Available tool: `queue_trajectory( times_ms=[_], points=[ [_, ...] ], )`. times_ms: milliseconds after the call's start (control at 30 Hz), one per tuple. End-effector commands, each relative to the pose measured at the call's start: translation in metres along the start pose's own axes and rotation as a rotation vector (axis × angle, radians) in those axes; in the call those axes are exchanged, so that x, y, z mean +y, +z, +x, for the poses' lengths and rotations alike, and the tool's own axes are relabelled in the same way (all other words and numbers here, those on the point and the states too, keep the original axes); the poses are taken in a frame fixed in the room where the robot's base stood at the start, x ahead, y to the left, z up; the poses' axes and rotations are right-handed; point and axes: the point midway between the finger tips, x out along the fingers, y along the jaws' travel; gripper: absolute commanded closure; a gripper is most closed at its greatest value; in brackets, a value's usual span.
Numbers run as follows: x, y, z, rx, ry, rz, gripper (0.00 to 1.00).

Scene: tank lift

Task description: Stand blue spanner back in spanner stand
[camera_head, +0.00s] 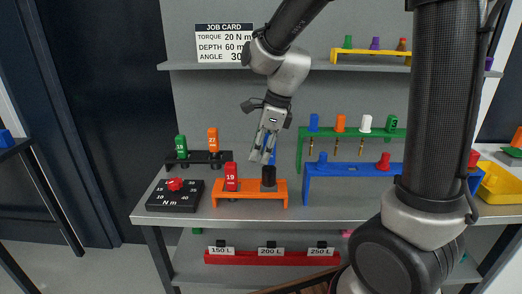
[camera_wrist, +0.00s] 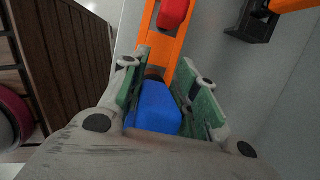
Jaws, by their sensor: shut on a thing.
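My gripper (camera_head: 263,157) is shut on the blue spanner (camera_wrist: 155,108), just above the right end of the orange spanner stand (camera_head: 250,199). In the wrist view the blue head lies between the two green-padded fingers (camera_wrist: 165,82), with the orange stand (camera_wrist: 163,47) beyond it. In the head view only a thin blue strip of the spanner (camera_head: 273,154) shows beside the fingers. A black cylinder (camera_head: 268,179) stands at the stand's right end below my gripper. I cannot tell whether the spanner touches it; its lower end is hidden.
A red piece marked 19 (camera_head: 231,177) stands in the orange stand's left place. A black stand (camera_head: 199,158) with green and orange pieces is behind left. A black dial box (camera_head: 175,195) lies left, and a blue rack (camera_head: 345,170) is close on the right.

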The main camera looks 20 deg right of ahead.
Motion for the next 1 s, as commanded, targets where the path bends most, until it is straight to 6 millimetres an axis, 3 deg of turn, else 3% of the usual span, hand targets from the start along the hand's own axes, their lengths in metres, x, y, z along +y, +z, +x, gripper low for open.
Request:
queue_trajectory(
  times_ms=[1000],
  points=[
    [0.000,-0.006,0.022,0.001,0.001,0.000,1.00]
  ],
)
